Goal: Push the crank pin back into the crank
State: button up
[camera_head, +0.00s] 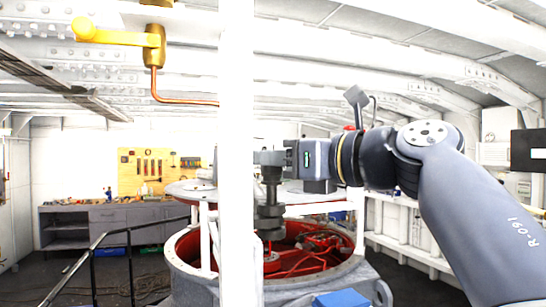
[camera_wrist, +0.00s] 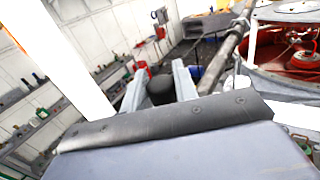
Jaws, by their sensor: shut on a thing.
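My gripper (camera_head: 272,158) reaches in from the right, level, at the white post. In the wrist view its two pale fingers (camera_wrist: 159,82) stand on either side of a dark, round-topped piece (camera_wrist: 160,92), and it is shut on this piece. It looks like the crank pin, but its lower part is hidden by my gripper body. In the head view a dark stepped vertical shaft (camera_head: 270,212), perhaps the crank, stands just below the fingers. The post hides part of the area left of them, so I cannot tell how deep the pin sits.
The white post (camera_head: 237,110) stands close in front. A round housing (camera_head: 183,262) with a red inside lies below. A yellow handle (camera_head: 120,38) with a copper pipe hangs at the upper left. A railing (camera_head: 100,240) and workbench (camera_head: 110,220) stand at left.

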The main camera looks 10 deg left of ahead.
aim_at(279, 178)
jog(key=shift+f+b, duration=0.9)
jog(key=shift+f, duration=0.5)
jog(key=o, duration=1)
jog(key=shift+w+d, duration=0.1)
jog(key=shift+w, duration=0.1)
jog(key=shift+s+f, duration=0.1)
jog(key=b+v, duration=0.3)
jog(key=v, duration=0.7)
jog(key=shift+d, duration=0.4)
